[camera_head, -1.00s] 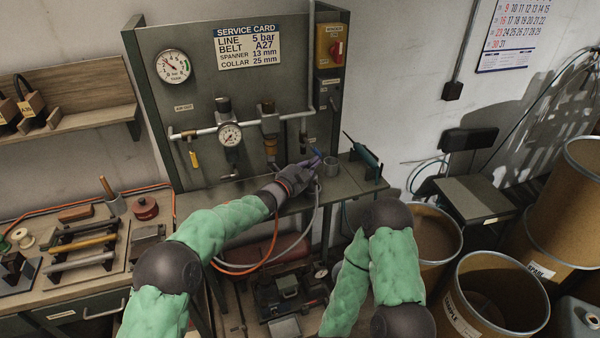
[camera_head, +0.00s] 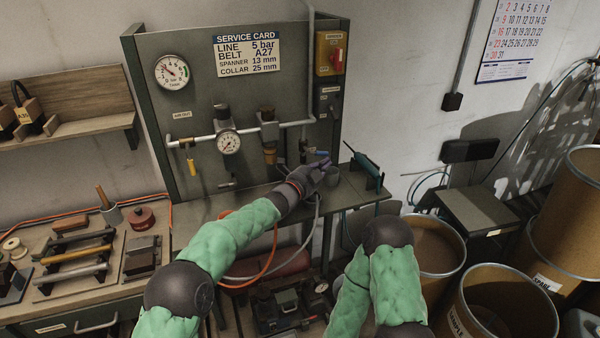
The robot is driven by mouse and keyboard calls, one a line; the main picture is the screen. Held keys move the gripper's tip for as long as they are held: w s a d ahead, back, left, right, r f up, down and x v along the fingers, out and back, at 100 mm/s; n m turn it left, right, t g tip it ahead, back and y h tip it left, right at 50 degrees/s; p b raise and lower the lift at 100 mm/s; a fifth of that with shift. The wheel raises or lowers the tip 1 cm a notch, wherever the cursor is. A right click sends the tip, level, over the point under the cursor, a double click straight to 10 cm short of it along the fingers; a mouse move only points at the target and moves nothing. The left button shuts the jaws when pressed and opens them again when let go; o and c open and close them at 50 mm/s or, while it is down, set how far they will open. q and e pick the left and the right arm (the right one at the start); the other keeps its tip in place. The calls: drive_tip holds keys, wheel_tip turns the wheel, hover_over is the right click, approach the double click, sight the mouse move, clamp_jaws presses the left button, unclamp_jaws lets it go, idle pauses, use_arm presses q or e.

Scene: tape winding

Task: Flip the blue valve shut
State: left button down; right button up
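The blue valve (camera_head: 322,153) is a small blue lever at the lower right of the dark panel, beside the end of a thin vertical pipe. It looks nearly level, pointing right. My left gripper (camera_head: 329,172) is dark and reaches in from the left, over the bench just below the lever. Its fingers are small and overlap the scene behind, so I cannot tell whether they are open or touch the lever. My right arm (camera_head: 395,280) is folded at the lower right, and its gripper does not show.
The panel carries a round gauge (camera_head: 172,72), a regulator gauge (camera_head: 228,142), a yellow lever (camera_head: 191,167) and a red switch (camera_head: 338,58). A teal tool (camera_head: 363,163) stands on the bench right of my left gripper. Barrels (camera_head: 437,246) stand at the right.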

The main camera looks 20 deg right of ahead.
use_arm(q)
drive_tip(key=v, duration=1.2)
drive_tip(key=shift+f, duration=0.15)
idle(0.4)
